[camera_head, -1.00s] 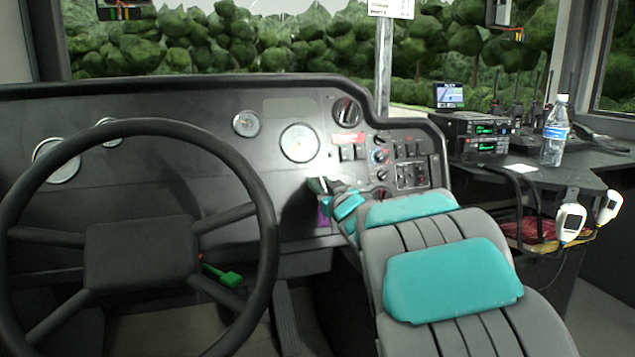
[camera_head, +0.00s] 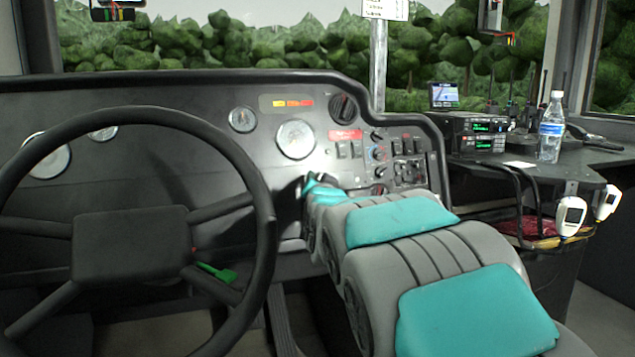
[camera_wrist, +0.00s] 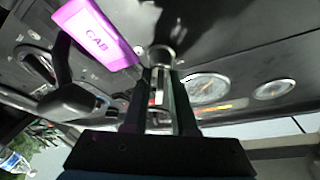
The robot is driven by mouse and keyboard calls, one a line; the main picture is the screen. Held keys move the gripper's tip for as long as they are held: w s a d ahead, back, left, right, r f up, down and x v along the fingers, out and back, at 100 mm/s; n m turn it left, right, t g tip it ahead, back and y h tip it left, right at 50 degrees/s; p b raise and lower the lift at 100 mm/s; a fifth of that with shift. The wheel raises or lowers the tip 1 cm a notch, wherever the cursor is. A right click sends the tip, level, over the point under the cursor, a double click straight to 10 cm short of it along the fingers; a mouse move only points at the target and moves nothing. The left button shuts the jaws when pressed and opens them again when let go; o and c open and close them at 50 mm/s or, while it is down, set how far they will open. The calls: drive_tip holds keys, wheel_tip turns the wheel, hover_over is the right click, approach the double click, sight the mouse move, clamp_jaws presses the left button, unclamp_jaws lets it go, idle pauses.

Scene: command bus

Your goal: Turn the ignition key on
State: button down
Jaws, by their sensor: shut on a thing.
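My gripper (camera_wrist: 161,78) is at the dashboard in the wrist view, its two dark fingers closed around the ignition key (camera_wrist: 159,88). The key sits at the round metal ignition lock (camera_wrist: 162,55); how deep it sits is hard to see. In the head view my arm reaches to the dashboard right of the steering wheel and hides the key, the lock and the tag. A strip of yellow, orange and red warning lights (camera_head: 292,103) is lit above the gauges.
The steering wheel (camera_head: 262,235) stands left of my arm. A switch panel (camera_head: 408,150) is right of the gauges. A side shelf at the right bears a radio (camera_head: 484,134) and a water bottle (camera_head: 551,130). A green handle (camera_head: 216,273) shows behind the wheel.

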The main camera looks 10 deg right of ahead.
drive_tip(key=shift+r+m, duration=0.1)
drive_tip(key=shift+m, duration=0.3)
drive_tip(key=c, duration=1)
unclamp_jaws()
drive_tip(key=shift+o, duration=0.2)
drive_tip(key=shift+s, duration=0.15)
drive_tip(key=s, duration=0.7)
drive_tip(key=shift+s+a, duration=0.25)
drive_tip(key=shift+a, duration=0.15)
